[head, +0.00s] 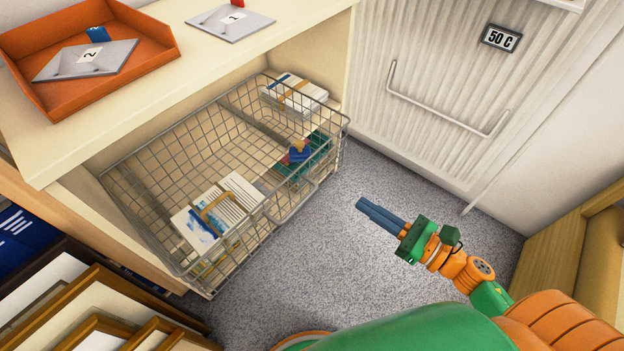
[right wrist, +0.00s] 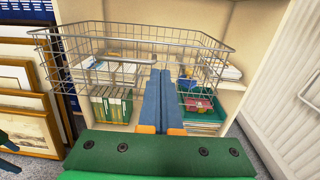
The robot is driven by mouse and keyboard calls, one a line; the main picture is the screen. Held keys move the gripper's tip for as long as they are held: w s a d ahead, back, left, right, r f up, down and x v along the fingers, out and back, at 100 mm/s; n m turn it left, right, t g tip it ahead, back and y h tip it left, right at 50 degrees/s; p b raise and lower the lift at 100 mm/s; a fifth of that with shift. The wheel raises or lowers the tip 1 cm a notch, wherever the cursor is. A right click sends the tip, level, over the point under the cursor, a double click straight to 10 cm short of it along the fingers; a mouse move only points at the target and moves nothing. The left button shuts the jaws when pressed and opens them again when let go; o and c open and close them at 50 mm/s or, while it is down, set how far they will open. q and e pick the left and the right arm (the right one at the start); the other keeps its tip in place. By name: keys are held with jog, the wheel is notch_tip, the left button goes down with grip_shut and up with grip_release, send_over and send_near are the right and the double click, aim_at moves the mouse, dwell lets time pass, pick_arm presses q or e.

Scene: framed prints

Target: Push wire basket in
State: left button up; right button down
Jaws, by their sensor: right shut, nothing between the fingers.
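The wire basket (head: 266,199) sticks out from the open cabinet under the countertop in the head view. Its wire front with a handle loop faces the floor space, and it also shows in the right wrist view (right wrist: 112,66). My right gripper (head: 360,205) is shut and empty, to the right of the basket front and apart from it in the head view. In the right wrist view its blue fingers (right wrist: 160,72) point toward the basket front and cover part of it. Whether the tips touch the wire there is hard to tell.
Banded paper bundles (head: 218,212) show in or through the basket mesh. An orange tray (head: 150,65) stands on the countertop (head: 200,60). A ribbed radiator (head: 440,85) with a rail is at right. Framed prints (head: 90,310) stand at lower left. Grey floor (head: 300,270) is clear before the basket.

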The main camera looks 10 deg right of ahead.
aim_at(304, 166)
pick_arm(q)
jog(key=shift+s+d+r+p, duration=0.25)
jog(key=shift+r+p, duration=0.1)
pick_arm(e)
jog(key=x, duration=1.3)
jog(key=shift+w+a+r, duration=0.15)
jog(key=shift+a+r, duration=0.05)
jog(key=shift+a, duration=0.1)
pick_arm(q)
jog(key=shift+a, duration=0.25)
